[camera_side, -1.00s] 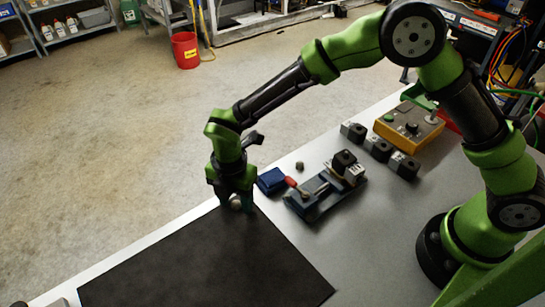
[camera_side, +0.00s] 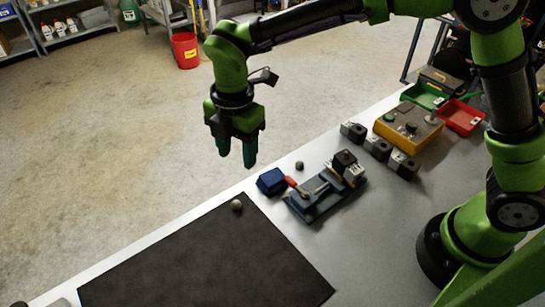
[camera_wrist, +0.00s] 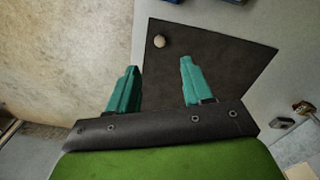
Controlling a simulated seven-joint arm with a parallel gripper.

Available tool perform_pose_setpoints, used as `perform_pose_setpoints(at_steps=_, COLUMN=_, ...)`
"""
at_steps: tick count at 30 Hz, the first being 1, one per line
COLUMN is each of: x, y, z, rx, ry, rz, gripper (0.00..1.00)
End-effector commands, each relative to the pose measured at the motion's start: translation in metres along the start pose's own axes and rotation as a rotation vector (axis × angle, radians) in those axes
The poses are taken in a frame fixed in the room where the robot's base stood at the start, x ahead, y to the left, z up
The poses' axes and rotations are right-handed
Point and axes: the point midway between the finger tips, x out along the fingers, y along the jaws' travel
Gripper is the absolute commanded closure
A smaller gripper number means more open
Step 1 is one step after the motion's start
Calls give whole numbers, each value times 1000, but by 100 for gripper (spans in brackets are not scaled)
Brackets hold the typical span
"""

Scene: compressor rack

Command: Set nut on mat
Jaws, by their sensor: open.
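The nut (camera_side: 237,205), a small grey-brown round piece, lies on the dark mat (camera_side: 200,260) near its far corner. In the wrist view the nut (camera_wrist: 159,41) lies near one corner of the mat (camera_wrist: 215,65), ahead of the fingertips. My gripper (camera_side: 236,160) is raised above the bench's far edge, fingers pointing down, apart from the nut. In the wrist view my gripper (camera_wrist: 159,68) shows two teal fingers spread with nothing between them.
A second small round piece (camera_side: 299,165) lies on the bench beside a blue block (camera_side: 271,181). A clamp fixture with a red-tipped handle (camera_side: 325,190), several dark blocks (camera_side: 378,149), a yellow control box (camera_side: 408,127), and green and red bins (camera_side: 461,117) stand to the right.

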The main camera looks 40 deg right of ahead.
Motion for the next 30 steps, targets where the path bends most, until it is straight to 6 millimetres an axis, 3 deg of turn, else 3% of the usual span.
perform_pose_setpoints(at_steps=6, x=-67, y=-49, z=68, rx=592, ry=49, rz=150, gripper=50)
perform_pose_setpoints(at_steps=12, x=-105, y=-117, z=120, rx=1231, ry=195, rz=285, gripper=50)
perform_pose_setpoints(at_steps=18, x=-115, y=-183, z=148, rx=1812, ry=432, rz=376, gripper=50)
perform_pose_setpoints(at_steps=21, x=-112, y=-204, z=154, rx=2012, ry=544, rz=394, gripper=50)
perform_pose_setpoints(at_steps=25, x=-109, y=-219, z=157, rx=2163, ry=640, rz=397, gripper=50)
perform_pose_setpoints(at_steps=30, x=-107, y=-223, z=158, rx=2213, ry=672, rz=395, gripper=50)
